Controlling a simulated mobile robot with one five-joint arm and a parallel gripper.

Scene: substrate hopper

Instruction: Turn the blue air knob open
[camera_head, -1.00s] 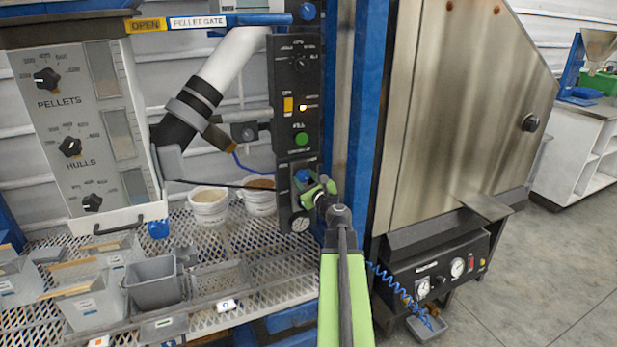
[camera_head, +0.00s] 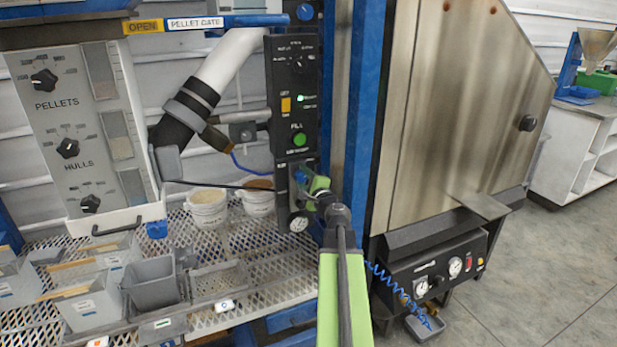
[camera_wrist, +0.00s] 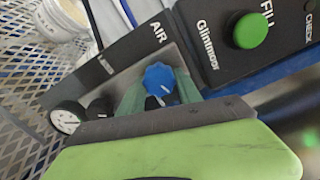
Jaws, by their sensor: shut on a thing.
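The blue air knob (camera_wrist: 159,79) sits on a dark panel marked AIR (camera_wrist: 135,52) in the wrist view. My gripper (camera_wrist: 160,92) is shut on the knob, one green finger on each side of it. A white mark shows on the knob's face; the fingers and the dark gripper body hide its lower part. In the head view my gripper (camera_head: 309,187) reaches the lower part of the tall black control column and covers most of the knob.
The green FILL button (camera_head: 299,139) is above the knob. A round gauge (camera_head: 299,223) is below it. White buckets (camera_head: 207,212) stand to the left on the mesh shelf (camera_head: 250,285). A blue post (camera_head: 366,110) and a steel cabinet (camera_head: 450,110) are close on the right.

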